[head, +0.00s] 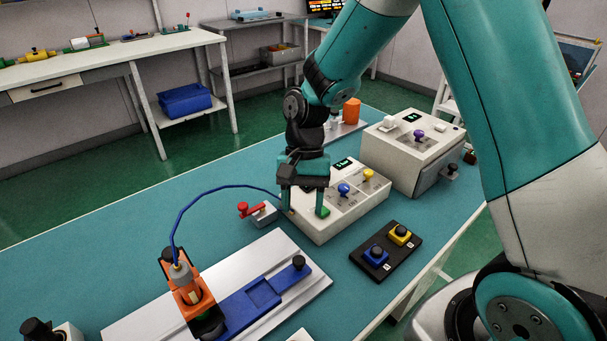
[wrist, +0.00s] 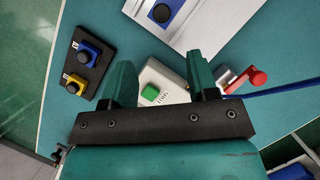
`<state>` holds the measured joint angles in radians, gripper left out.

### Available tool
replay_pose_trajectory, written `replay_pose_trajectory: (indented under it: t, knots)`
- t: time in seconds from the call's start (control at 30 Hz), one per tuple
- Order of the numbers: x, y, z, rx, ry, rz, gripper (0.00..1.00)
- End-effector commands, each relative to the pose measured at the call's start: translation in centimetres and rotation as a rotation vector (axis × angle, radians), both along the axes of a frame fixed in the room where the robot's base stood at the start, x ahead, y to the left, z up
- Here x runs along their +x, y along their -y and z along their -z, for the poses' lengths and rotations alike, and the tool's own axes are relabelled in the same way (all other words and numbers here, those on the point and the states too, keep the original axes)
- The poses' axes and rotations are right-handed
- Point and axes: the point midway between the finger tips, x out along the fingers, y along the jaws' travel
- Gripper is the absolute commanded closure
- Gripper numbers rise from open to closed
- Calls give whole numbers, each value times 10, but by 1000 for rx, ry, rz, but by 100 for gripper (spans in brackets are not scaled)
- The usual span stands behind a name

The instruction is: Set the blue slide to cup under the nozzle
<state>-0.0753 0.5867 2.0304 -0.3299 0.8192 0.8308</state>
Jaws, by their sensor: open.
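The blue slide (head: 242,311) lies on a pale rail plate (head: 293,246), with a square recess and a black knob (head: 298,262) at its right end. The nozzle (head: 179,271) sits in an orange bracket (head: 168,258) over the left part of the slide, with a blue hose rising from it. I cannot make out a cup for certain. My gripper (head: 304,207) is open and points down over the white control box, away from the slide. In the wrist view a green button (wrist: 151,92) shows between the fingers, and the slide's knob (wrist: 162,13) is at the top edge.
The control box (head: 320,229) carries a display, a blue knob and a yellow knob. A red lever valve (head: 245,209) stands left of it. A black pad (head: 367,268) with blue and yellow buttons lies in front. Another box (head: 404,165) with a purple knob stands behind.

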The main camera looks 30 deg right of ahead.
Motion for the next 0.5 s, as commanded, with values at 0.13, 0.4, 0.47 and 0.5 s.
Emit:
replay_pose_trajectory:
  t: [0.13, 0.4, 0.47, 0.5]
  knots:
    - [11, 7, -30, 0, 5, 2, 46]
    - [19, 12, -54, 0, 0, 1, 46]
    - [19, 12, -55, -1, 0, 2, 46]
    - [20, 12, -55, 0, 0, 1, 46]
